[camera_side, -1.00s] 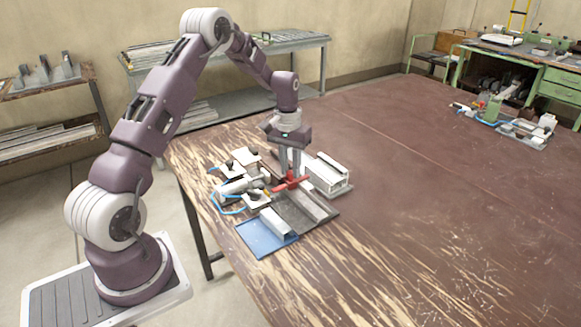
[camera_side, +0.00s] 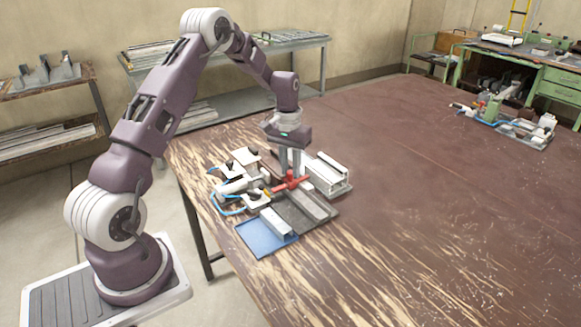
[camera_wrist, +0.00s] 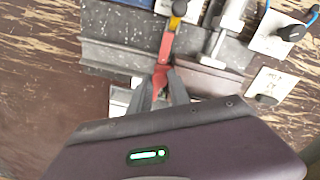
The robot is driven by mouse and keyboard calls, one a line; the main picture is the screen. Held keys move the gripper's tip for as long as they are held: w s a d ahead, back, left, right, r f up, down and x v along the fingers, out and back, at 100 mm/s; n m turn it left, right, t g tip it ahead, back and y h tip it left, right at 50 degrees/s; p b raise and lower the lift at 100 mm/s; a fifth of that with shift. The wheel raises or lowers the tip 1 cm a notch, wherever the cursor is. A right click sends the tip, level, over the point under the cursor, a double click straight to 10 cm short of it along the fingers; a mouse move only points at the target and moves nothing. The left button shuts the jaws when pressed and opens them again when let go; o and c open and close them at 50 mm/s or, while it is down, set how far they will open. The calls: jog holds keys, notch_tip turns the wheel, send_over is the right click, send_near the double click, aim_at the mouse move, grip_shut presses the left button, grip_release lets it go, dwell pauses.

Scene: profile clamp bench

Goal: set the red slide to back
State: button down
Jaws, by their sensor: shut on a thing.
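The red slide (camera_side: 291,182) sits on the dark grey bench fixture (camera_side: 318,218), and its red bar also shows in the wrist view (camera_wrist: 168,46). My gripper (camera_side: 290,174) points down at it from above. In the wrist view my gripper's two fingers (camera_wrist: 160,84) are closed around the near end of the red part, with red showing between the fingertips. The fingers hide part of the slide. A yellow-tipped piece (camera_wrist: 174,23) with a dark knob lies at the far end of the red bar.
A blue plate (camera_side: 262,236) and a pale profile block (camera_side: 277,223) lie at the fixture's front. White clamps with blue hoses (camera_side: 238,185) stand at its left. A pale rail block (camera_side: 327,174) stands right behind my gripper.

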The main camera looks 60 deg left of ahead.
jog(key=shift+d, duration=0.1)
jog(key=d, duration=1.3)
jog(key=shift+d, duration=0.1)
jog(key=c, duration=1.2)
grip_release()
jog(key=shift+r, duration=0.35)
notch_tip(320, 180, up, 6)
jog(key=shift+r, duration=0.2)
jog(key=shift+s+r, duration=0.1)
